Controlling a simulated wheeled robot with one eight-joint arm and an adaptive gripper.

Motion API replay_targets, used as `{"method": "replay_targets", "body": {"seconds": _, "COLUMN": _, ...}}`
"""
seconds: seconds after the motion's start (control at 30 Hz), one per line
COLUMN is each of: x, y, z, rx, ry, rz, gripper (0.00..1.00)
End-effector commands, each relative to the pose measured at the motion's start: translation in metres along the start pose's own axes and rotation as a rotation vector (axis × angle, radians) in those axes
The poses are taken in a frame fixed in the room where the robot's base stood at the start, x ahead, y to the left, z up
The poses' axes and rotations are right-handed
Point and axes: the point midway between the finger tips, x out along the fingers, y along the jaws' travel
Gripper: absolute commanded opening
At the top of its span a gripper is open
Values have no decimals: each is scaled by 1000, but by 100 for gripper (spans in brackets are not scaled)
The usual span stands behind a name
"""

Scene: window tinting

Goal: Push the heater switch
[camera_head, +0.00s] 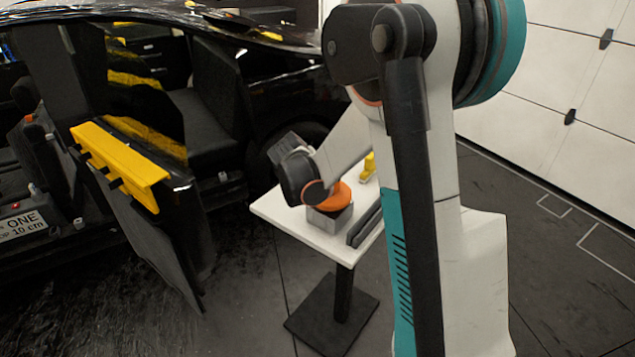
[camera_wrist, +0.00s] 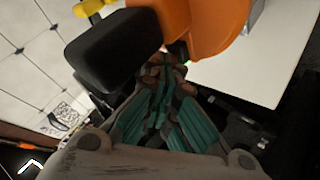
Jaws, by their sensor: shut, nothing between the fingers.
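An orange tool body with a black block-shaped part, which looks like the heater, fills the top of the wrist view; its orange part (camera_wrist: 205,25) is at upper middle and its black part (camera_wrist: 115,48) at upper left. In the head view the orange part (camera_head: 335,196) rests in a grey box-like stand (camera_head: 331,218) on the small table, partly behind my wrist. My gripper (camera_wrist: 170,65) has its teal-backed fingers closed together and empty. Its tips are close to the orange and black parts; I cannot tell whether they touch. I cannot clearly make out the switch.
The white table (camera_head: 275,212) also holds a yellow object (camera_head: 368,166) and a dark flat item (camera_head: 365,224). A black car with open doors stands at left, with a yellow holder (camera_head: 120,160) on one door. A white panelled wall (camera_head: 570,60) is at right.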

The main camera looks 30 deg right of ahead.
Motion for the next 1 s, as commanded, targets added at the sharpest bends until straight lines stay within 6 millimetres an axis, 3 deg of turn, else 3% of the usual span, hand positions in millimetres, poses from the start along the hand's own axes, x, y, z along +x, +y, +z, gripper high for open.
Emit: {"method": "replay_targets", "body": {"seconds": 1.0, "x": -6, "y": 5, "z": -4, "rx": 0, "ry": -1, "rz": 0, "gripper": 0}}
